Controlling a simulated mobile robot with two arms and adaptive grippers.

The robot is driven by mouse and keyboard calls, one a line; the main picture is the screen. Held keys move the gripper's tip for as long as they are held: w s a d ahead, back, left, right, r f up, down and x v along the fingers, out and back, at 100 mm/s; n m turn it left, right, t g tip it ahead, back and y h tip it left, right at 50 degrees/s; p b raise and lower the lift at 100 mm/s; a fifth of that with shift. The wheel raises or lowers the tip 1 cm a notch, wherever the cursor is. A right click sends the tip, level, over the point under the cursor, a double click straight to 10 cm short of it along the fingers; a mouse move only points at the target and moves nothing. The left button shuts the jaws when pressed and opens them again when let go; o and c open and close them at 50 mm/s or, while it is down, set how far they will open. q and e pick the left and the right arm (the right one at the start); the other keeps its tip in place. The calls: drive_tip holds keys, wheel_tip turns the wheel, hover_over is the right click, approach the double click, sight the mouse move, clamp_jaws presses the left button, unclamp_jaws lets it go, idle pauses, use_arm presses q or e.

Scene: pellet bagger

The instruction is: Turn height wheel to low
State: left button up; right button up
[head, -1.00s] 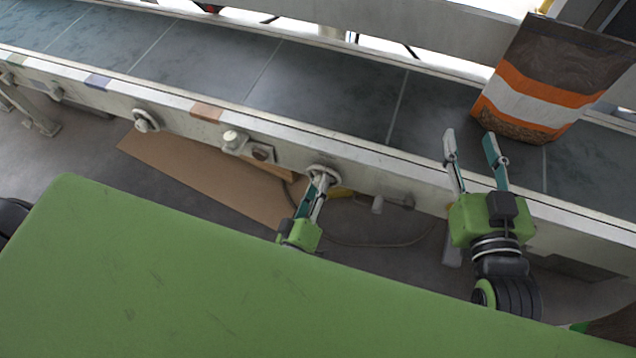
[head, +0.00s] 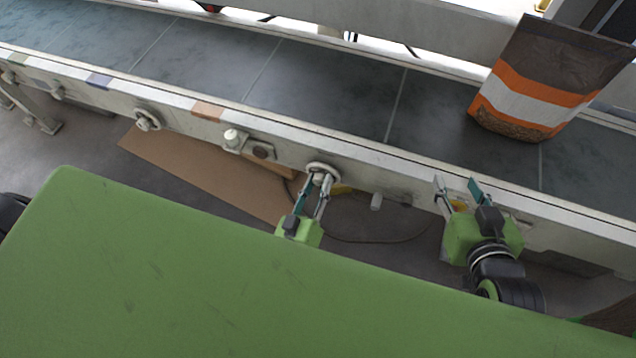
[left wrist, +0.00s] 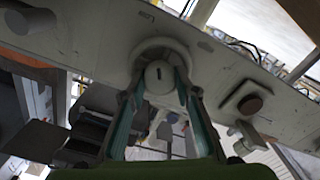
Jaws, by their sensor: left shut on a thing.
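A pale round handwheel (head: 323,166) sits on the conveyor's side rail, near the middle of the head view. My left gripper (head: 322,178) is shut on this wheel, one finger on each side of its hub. In the left wrist view the fingers (left wrist: 160,85) flank the round white hub (left wrist: 159,74), which has a short dark mark, and part of the rim (left wrist: 155,46) shows above. My right gripper (head: 456,184) is open and empty, in front of the rail at the right. No low or high marking is readable.
A second wheel (head: 147,119) is further left on the rail. A white knob (head: 232,138) and a dark red button (head: 261,152) lie between the wheels. A brown, orange and white bag (head: 541,85) stands on the conveyor belt (head: 320,85). A green surface (head: 190,270) fills the foreground.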

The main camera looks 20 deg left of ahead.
use_arm(q)
drive_tip(key=shift+f, duration=0.1)
drive_tip(key=o, duration=1.1)
drive_tip(key=shift+s, duration=0.15)
drive_tip(key=s, duration=1.1)
drive_tip(key=shift+s+a, duration=0.2)
drive_tip(key=shift+s, duration=0.2)
